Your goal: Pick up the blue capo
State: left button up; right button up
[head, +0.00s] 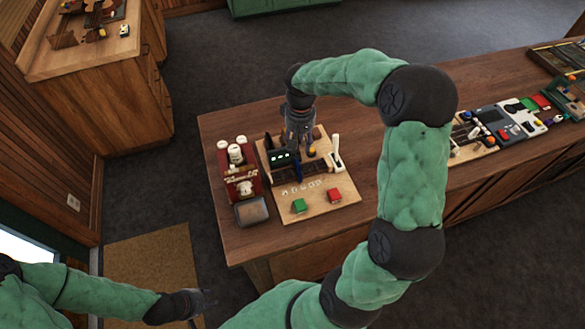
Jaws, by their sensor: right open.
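A wooden board (342,203) lies on the near end of the long wooden counter. A small, dark blue piece that may be the blue capo (298,171) shows on it, beside a black device with a green display (280,158). My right gripper (300,150) points down just above this spot, open. It partly hides the things under it, and contact cannot be made out. My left gripper (203,299) hangs low at the bottom left, away from the counter, and its finger state is unclear.
A red rack with white containers (238,178) and a grey tray (251,211) stand left. More gear (490,118) lies further right.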

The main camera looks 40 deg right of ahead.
aim_at(297, 169)
jog(key=shift+f, duration=5.65)
grip_shut()
